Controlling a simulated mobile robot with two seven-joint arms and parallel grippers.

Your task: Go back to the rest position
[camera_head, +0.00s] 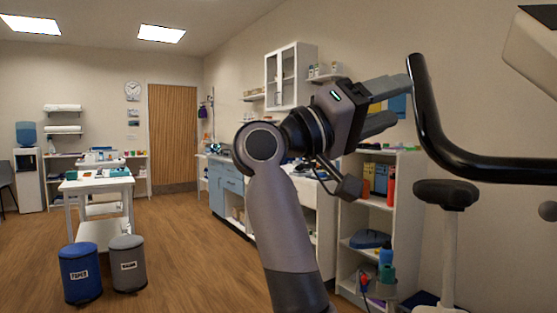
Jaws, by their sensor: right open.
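My right arm rises from the bottom middle of the head view, bent at a round grey joint. My right gripper (401,101) is raised and points right. Its two grey fingers are apart, with nothing between them. The upper fingertip appears right beside the black handlebar (432,132) of an exercise machine; I cannot tell whether they touch. My left arm and left gripper are not in view.
The machine's black saddle (446,194) stands at the right. White shelves (405,230) with bottles and boxes are behind my arm. A blue bin (80,275) and a grey bin (128,265) stand at lower left, near a white table (97,184). The wooden floor between is clear.

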